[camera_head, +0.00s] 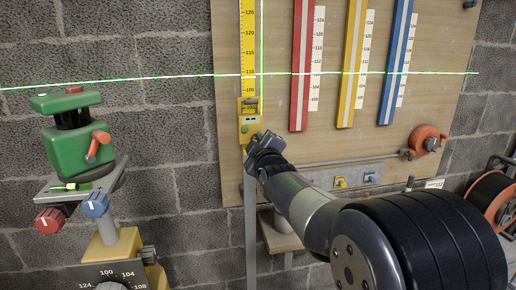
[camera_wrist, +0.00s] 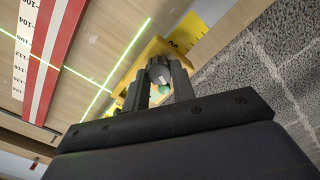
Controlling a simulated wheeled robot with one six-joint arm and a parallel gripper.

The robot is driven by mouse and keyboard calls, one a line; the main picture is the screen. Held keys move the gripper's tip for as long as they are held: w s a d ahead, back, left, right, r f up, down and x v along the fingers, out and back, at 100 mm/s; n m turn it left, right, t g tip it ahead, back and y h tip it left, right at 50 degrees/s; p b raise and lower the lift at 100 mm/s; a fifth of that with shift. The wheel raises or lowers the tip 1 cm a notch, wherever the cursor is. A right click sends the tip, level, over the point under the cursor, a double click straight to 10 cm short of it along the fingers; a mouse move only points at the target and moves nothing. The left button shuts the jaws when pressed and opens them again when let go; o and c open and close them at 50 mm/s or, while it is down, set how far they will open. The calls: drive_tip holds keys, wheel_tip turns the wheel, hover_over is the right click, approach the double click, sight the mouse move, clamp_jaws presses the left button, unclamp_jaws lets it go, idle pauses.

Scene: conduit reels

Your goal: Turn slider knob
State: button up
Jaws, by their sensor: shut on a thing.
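A yellow slider block (camera_head: 249,126) sits on a vertical yellow ruler (camera_head: 247,60) on the wooden board. A small dark display shows on its face. In the wrist view the slider (camera_wrist: 152,50) lies tilted just beyond the fingers. A grey round knob (camera_wrist: 159,70) with a pale mark sits between the fingertips, with a small green round part below it. My gripper (camera_head: 252,142) is at the slider's lower right edge in the head view. In the wrist view my gripper (camera_wrist: 159,77) is shut on the knob. In the head view the knob is hidden by my gripper.
Green laser lines cross the board. Red (camera_head: 300,70), yellow (camera_head: 352,65) and blue (camera_head: 397,65) strips hang beside scales. A green laser level (camera_head: 72,145) with red and blue knobs stands at left. An orange reel (camera_head: 428,138) is at right. A small shelf lies below my arm.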

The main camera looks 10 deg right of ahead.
drive_tip(key=n+b, duration=0.3)
drive_tip(key=n, duration=1.3)
drive_tip(key=shift+n, duration=0.4)
idle(0.3)
drive_tip(key=o, duration=1)
drive_tip(key=shift+f, duration=0.1)
drive_tip(key=s+p, duration=0.1)
drive_tip(key=s, duration=0.9)
drive_tip(key=shift+s, duration=0.4)
drive_tip(key=shift+w, duration=0.1)
